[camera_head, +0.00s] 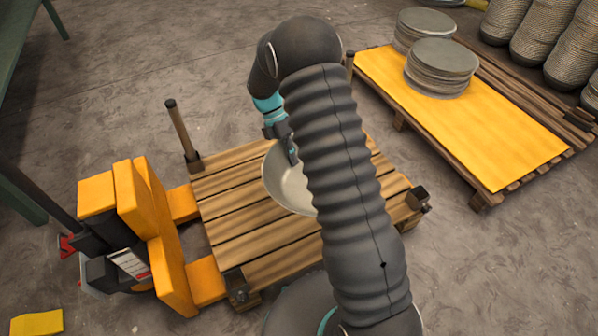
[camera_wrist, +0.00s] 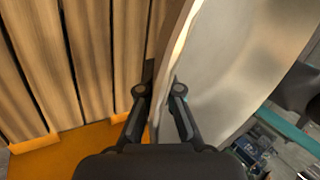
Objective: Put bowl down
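The bowl (camera_head: 288,190) is a wide, pale grey metal bowl over the wooden pallet (camera_head: 225,225), partly hidden behind my arm in the head view. My gripper (camera_head: 291,153) is at its far rim. In the wrist view, the fingers of my gripper (camera_wrist: 160,90) are on either side of the wall of the bowl (camera_wrist: 225,60), closed on the rim. The bowl's inside lies to the right there, with pallet boards to the left. I cannot tell whether the bowl's underside touches the boards.
A yellow pallet jack (camera_head: 150,235) stands at the pallet's left. Posts, such as the one at the back left (camera_head: 182,132), rise at the pallet's corners. A second pallet with a yellow sheet (camera_head: 480,125) holds stacked discs (camera_head: 440,68) at the right. Bare boards show left of the bowl.

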